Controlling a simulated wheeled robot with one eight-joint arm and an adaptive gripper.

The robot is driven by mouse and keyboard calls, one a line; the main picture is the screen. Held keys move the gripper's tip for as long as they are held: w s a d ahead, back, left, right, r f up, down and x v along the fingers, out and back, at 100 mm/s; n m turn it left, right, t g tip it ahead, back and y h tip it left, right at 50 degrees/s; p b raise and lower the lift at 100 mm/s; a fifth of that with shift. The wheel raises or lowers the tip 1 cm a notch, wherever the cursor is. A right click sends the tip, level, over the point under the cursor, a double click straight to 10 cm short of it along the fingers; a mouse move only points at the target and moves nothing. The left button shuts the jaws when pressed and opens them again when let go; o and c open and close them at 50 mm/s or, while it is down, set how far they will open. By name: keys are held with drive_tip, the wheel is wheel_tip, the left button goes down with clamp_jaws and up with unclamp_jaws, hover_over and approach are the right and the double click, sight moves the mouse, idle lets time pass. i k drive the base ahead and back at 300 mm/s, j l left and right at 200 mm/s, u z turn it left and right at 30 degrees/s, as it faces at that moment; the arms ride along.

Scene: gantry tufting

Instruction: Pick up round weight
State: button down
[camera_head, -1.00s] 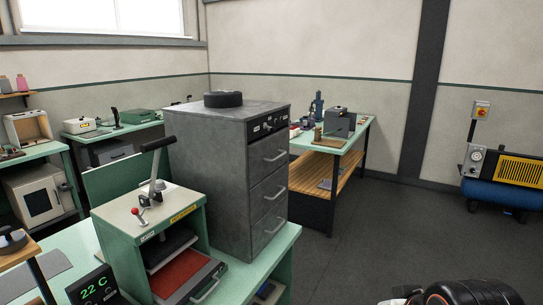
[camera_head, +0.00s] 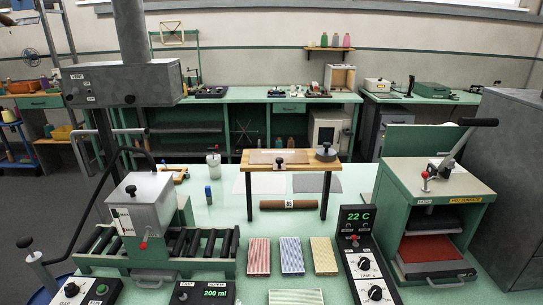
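The round weight (camera_head: 326,153) is a dark grey disc with a black knob on top. It sits upright at the right end of a small raised wooden shelf (camera_head: 257,170) on dark legs, above the green worktable. A flat brownish plate (camera_head: 277,157) with a small black knob lies on the same shelf, left of the weight. My gripper is not in view.
A green press (camera_head: 438,205) with a long lever stands right of the shelf. A roller machine (camera_head: 150,215) and a grey post unit (camera_head: 122,82) stand left. A temperature display (camera_head: 355,220) and several coloured blocks lie in front.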

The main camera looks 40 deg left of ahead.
sight(325, 154)
drive_tip(key=u, duration=1.45)
drive_tip(key=i+l, duration=0.8)
drive_tip(key=i, duration=0.2)
drive_tip(key=k+j+u, duration=0.2)
drive_tip(key=i+l+z, duration=0.2)
